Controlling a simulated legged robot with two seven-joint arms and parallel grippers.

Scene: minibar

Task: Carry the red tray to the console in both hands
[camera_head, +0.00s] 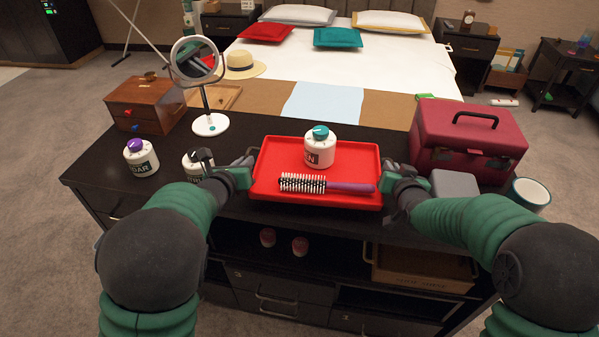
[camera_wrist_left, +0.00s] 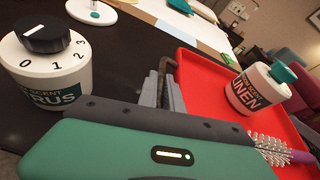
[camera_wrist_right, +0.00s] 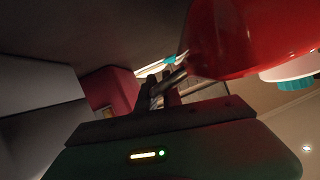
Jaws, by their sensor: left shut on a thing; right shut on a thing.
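The red tray (camera_head: 265,165) is at the front of the dark console top in the head view. A white jar with a teal knob (camera_head: 318,150) and a purple-handled hairbrush (camera_head: 325,185) are on it. My left gripper (camera_head: 243,172) is shut on the tray's left side; the left wrist view shows its fingers (camera_wrist_left: 165,88) at the tray edge. My right gripper (camera_head: 393,180) is shut on the tray's right side; the right wrist view shows its fingers (camera_wrist_right: 163,92) beside the red tray (camera_wrist_right: 225,40). I cannot tell whether the tray touches the surface.
Left of the tray stand a jar with a black knob (camera_head: 197,163), a purple-knobbed jar (camera_head: 141,157), a round mirror (camera_head: 210,124) and a wooden box (camera_head: 145,104). A red case (camera_head: 465,140), a grey box (camera_head: 453,184) and a white-rimmed cup (camera_head: 527,194) stand right. The bed (camera_head: 350,70) is behind.

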